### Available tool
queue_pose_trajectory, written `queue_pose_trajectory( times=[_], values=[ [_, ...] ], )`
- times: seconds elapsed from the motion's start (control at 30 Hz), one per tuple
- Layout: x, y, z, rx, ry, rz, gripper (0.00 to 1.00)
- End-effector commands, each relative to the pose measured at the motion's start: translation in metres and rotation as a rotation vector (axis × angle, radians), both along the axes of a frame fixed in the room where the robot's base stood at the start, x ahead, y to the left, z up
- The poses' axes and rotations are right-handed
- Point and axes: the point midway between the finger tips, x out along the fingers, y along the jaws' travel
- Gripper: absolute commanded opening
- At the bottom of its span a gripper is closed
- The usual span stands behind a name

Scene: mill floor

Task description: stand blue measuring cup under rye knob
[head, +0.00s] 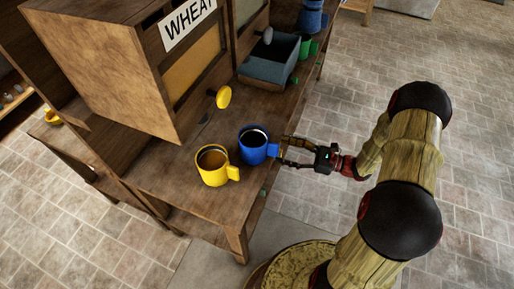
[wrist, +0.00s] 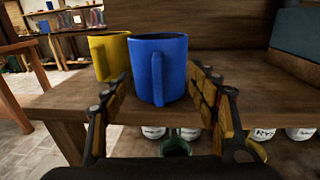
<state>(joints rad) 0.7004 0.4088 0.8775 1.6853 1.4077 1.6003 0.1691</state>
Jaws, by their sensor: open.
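The blue measuring cup (head: 257,150) stands upright on the wooden bench, just right of a yellow cup (head: 213,167) with dark contents. My gripper (head: 282,150) is open at the blue cup's handle side. In the wrist view the blue cup (wrist: 160,65) stands ahead, between the two spread fingers, its handle facing me; I cannot tell whether they touch it. A yellow knob (head: 223,97) is on the dispenser labelled WHEAT (head: 189,25). A grey knob (head: 267,35) is on the dispenser beyond. No dispenser labelled rye is readable.
A blue-grey bin (head: 262,70) stands under the grey knob, with green cups (head: 305,50) and a blue vessel (head: 311,20) farther along. The bench edge lies under my gripper; floor at right is clear.

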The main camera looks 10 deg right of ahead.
Motion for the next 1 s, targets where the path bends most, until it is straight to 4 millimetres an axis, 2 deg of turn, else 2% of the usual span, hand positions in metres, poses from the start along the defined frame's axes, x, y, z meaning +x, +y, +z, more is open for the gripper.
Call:
queue_pose_trajectory(
  times=[0.23,0.4,0.67,1.0],
  values=[
    [0.014,0.03,-0.003,-0.002,-0.002,0.005,0.59],
    [0.023,0.044,-0.001,-0.001,0.0,0.003,0.59],
    [0.025,0.046,0.0,-0.001,0.0,0.001,0.59],
    [0.025,0.045,0.0,-0.002,0.0,0.001,0.41]
  ],
)
